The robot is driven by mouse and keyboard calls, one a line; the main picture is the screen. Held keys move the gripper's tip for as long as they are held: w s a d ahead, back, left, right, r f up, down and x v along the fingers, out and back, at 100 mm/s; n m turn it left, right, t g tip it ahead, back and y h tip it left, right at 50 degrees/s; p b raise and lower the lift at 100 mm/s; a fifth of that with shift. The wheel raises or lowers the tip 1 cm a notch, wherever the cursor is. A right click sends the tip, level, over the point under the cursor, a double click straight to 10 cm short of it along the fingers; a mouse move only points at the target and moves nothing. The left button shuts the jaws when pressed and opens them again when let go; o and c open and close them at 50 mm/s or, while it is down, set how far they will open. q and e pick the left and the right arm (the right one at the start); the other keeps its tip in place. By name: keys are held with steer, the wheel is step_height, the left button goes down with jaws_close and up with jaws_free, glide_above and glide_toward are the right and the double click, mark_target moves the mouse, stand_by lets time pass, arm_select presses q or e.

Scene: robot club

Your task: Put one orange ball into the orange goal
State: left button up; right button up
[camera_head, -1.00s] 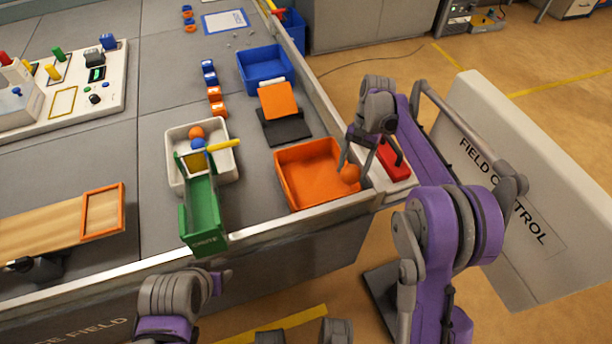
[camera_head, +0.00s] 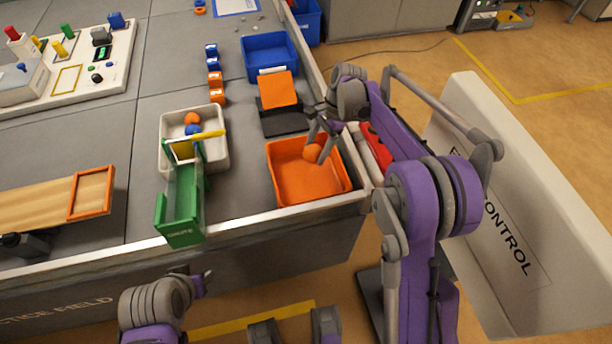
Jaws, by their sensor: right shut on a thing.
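The orange goal is an open orange bin (camera_head: 296,186) at the front right corner of the grey field table. My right gripper (camera_head: 319,147) is shut on an orange ball (camera_head: 312,154). It holds the ball over the far right part of the bin; the exact height is hard to tell. Another orange ball (camera_head: 192,118) lies in a white tray (camera_head: 223,160) to the left, beside a blue ball (camera_head: 193,130). My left gripper (camera_head: 206,283) is low in front of the table's front edge, and its jaws do not show clearly.
A green chute (camera_head: 181,209) and a yellow bar (camera_head: 210,134) stand at the white tray. A blue bin (camera_head: 268,58) and an orange tilted plate (camera_head: 275,88) lie behind the goal. A raised rim (camera_head: 265,220) runs along the table edge.

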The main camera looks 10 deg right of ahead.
step_height(320, 180, down, 5)
steer(key=b, duration=0.3)
steer(key=shift+f, duration=0.2)
steer(key=o, duration=1.3)
steer(key=shift+o, duration=0.2)
steer(key=p+v, duration=0.1)
steer(key=v, duration=0.9)
steer(key=shift+d+r+p, duration=0.15)
steer(key=shift+r+p, duration=0.25)
